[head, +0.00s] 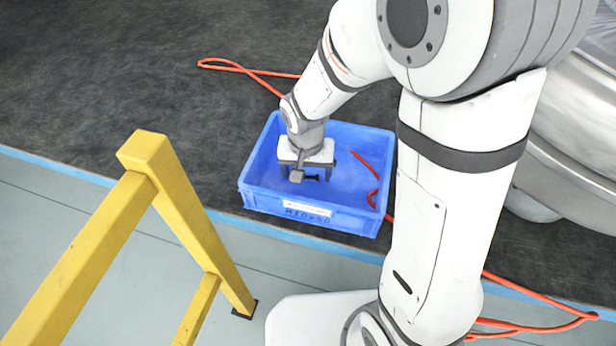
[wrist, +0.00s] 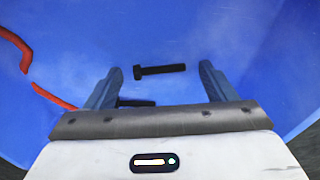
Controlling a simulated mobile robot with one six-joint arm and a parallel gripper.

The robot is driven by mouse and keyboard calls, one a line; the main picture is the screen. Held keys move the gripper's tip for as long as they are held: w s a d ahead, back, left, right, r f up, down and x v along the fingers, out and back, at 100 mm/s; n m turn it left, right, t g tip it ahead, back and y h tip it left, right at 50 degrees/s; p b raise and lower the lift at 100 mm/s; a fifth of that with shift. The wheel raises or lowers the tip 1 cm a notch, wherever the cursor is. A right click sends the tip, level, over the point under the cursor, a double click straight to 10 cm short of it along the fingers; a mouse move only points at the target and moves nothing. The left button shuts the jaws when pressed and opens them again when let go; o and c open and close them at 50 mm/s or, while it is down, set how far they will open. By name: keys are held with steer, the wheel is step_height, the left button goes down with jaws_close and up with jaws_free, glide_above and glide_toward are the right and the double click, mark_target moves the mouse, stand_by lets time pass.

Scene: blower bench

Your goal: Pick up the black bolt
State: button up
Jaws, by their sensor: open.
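The black bolt (wrist: 160,71) lies crosswise in the wrist view, its head at the left, over the blue floor of the crate. My gripper (wrist: 160,67) is open, with one grey finger on each side of the bolt and a gap at both ends. In the head view my gripper (head: 307,173) is down inside the blue crate (head: 265,202), and a small dark bolt shape (head: 312,177) shows by its fingers. A second dark bar (wrist: 136,103) shows near the left finger, partly hidden; I cannot tell whether it is a shadow or another bolt.
A red cord (head: 366,164) runs over the crate's right side, and at the left in the wrist view (wrist: 50,97). A yellow rail (head: 185,215) stands at the front left. The dark mat (head: 110,100) behind is mostly clear.

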steer(key=shift+c, duration=0.4)
steer(key=c, duration=1)
